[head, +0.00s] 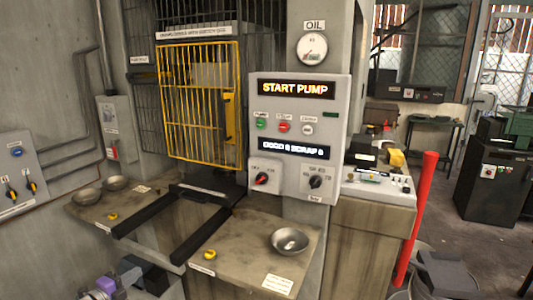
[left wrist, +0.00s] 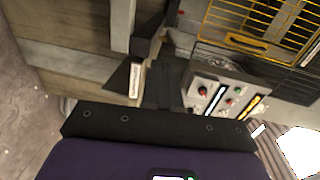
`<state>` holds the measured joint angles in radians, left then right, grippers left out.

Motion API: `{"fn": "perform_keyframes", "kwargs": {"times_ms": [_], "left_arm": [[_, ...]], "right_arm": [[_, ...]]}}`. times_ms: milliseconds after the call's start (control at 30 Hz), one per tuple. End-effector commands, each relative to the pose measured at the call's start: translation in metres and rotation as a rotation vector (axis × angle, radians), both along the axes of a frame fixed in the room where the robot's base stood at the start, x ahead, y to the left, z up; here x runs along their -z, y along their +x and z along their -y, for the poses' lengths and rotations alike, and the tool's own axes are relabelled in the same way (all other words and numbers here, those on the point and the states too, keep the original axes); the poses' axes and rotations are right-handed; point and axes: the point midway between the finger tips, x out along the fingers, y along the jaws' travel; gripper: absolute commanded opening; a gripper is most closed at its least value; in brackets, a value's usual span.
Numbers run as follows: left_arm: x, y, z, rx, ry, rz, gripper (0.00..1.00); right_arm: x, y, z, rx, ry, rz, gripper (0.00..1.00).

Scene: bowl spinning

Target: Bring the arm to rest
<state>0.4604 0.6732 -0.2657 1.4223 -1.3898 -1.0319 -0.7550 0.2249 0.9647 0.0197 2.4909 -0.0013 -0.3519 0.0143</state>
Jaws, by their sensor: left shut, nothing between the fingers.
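My left gripper (head: 132,277) is low at the bottom left of the head view, purple and dark, in front of the machine's bench and below its front edge. In the left wrist view its dark fingers (left wrist: 163,85) are together, with nothing between them. The purple wrist housing (left wrist: 155,158) fills the bottom of that view. No bowl is at the gripper. My right gripper is not seen.
A yellow mesh guard (head: 200,105) stands behind two dark rails (head: 205,228) that project forward. The control panel (head: 298,130) reads "START PUMP". A red post (head: 416,215) stands at the right. A wall box (head: 17,172) is at the far left.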

Motion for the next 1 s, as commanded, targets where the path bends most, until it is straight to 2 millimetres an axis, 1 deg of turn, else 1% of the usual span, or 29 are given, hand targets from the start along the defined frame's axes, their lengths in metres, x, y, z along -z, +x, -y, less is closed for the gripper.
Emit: {"fn": "perform_keyframes", "kwargs": {"times_ms": [33,167,333,467,533,567,600,667,700,767,800,867,900,967,1000], "left_arm": [[0.016,0.002,0.013,-0.023,-0.084,-0.043,0.0],[0.048,0.004,0.033,-0.1,-0.267,-0.141,0.0],[0.099,-0.004,0.066,-0.22,-0.525,-0.309,0.0],[0.148,-0.022,0.101,-0.339,-0.735,-0.483,0.0],[0.179,-0.041,0.126,-0.421,-0.857,-0.605,0.0],[0.193,-0.051,0.138,-0.464,-0.912,-0.664,0.0],[0.212,-0.067,0.155,-0.525,-0.983,-0.749,0.0],[0.238,-0.096,0.18,-0.624,-1.08,-0.877,0.0],[0.253,-0.117,0.197,-0.693,-1.136,-0.96,0.0],[0.273,-0.151,0.221,-0.803,-1.204,-1.084,0.0],[0.284,-0.176,0.236,-0.879,-1.243,-1.165,0.0],[0.296,-0.213,0.257,-0.994,-1.286,-1.277,0.0],[0.302,-0.237,0.269,-1.071,-1.305,-1.346,0.0],[0.307,-0.271,0.285,-1.181,-1.325,-1.435,0.0],[0.309,-0.292,0.293,-1.248,-1.331,-1.485,0.0]], "right_arm": [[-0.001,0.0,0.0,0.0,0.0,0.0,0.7],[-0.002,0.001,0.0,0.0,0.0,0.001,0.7],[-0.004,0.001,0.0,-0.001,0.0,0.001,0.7],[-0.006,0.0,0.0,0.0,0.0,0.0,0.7],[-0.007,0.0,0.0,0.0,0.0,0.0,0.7],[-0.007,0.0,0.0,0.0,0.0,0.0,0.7],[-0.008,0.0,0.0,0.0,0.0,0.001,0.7],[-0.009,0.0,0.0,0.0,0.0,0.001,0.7],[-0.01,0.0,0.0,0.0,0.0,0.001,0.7],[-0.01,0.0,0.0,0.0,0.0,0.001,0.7],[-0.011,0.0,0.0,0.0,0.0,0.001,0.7],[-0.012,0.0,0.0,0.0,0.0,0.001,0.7],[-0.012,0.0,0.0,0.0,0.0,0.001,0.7],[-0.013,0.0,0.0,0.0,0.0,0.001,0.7],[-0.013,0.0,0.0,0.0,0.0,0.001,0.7]]}}
